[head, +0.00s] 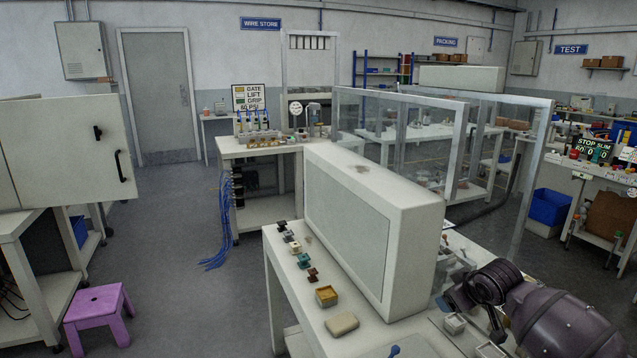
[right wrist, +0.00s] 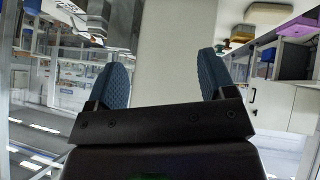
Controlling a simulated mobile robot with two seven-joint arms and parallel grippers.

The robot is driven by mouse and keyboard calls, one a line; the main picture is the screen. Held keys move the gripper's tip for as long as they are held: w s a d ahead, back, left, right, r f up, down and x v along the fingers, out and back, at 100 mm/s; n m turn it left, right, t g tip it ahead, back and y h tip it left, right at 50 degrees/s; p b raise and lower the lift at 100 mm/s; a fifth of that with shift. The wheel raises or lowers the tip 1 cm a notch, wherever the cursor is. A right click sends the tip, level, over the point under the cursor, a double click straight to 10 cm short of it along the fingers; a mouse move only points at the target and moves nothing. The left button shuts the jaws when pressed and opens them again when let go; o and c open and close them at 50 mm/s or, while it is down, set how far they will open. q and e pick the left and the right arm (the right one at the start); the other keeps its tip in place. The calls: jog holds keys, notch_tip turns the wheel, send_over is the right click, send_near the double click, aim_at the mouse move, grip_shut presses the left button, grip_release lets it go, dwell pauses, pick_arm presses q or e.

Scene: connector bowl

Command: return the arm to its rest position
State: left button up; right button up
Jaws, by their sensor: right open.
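My right arm (head: 545,310) comes in from the lower right of the head view, over the right part of the white bench. In the right wrist view my right gripper (right wrist: 162,62) is open, with its two blue ribbed fingers wide apart and nothing between them. Its fingertips are hard to make out in the head view. My left gripper is not in view.
The white bench (head: 297,312) carries a large white box-shaped housing (head: 403,230) left of my right arm. A purple stool (head: 98,310) stands on open floor at left.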

jog(key=s+a+f+t+y, duration=0.3)
jog(key=s+a+f+t, duration=0.25)
jog(key=s+a, duration=0.4)
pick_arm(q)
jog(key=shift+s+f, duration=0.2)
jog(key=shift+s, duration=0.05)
pick_arm(e)
jog(key=s+d+f+m+h, duration=0.1)
jog(key=s+f, duration=0.3)
jog(key=s, duration=0.5)
jog(key=s+d+f+m+g+h, duration=0.1)
jog(key=s+d+f+m, duration=0.1)
jog(key=s+f, duration=0.3)
jog(key=s+d+f+m+g+h, duration=0.1)
jog(key=s+f, duration=0.3)
jog(key=s, duration=0.9)
jog(key=shift+s+d+f+m+h, duration=0.25)
jog(key=shift+d+m+h, duration=0.25)
jog(key=shift+d, duration=0.05)
